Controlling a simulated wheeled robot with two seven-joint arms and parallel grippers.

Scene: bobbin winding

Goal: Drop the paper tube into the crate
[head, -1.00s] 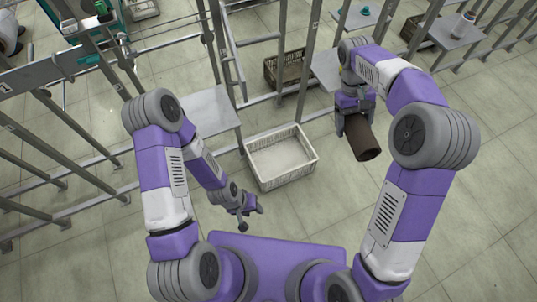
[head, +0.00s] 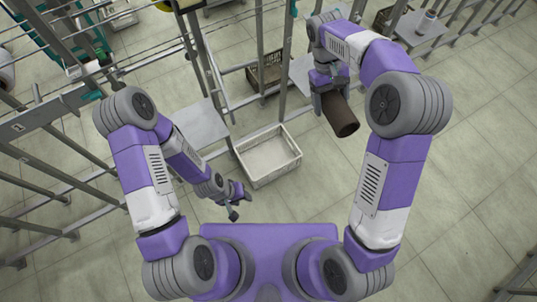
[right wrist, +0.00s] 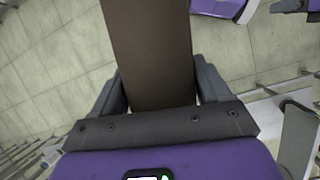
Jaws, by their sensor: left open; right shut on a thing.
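The dark brown paper tube (head: 341,116) is held by my right gripper (head: 328,100), which is shut around it. The tube juts out toward the lower right in the head view and is to the right of the crate. In the right wrist view the tube (right wrist: 150,55) runs up from between the two fingers (right wrist: 153,95). The white crate (head: 271,180) stands on the floor in the middle of the head view, and its visible inside looks empty. My left gripper (head: 238,203) is open and empty, near the crate's lower left corner.
A grey shelf plate (head: 201,126) is just left of the crate, behind my left arm. A brown crate (head: 266,74) stands behind the metal posts. The floor right of the white crate is clear.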

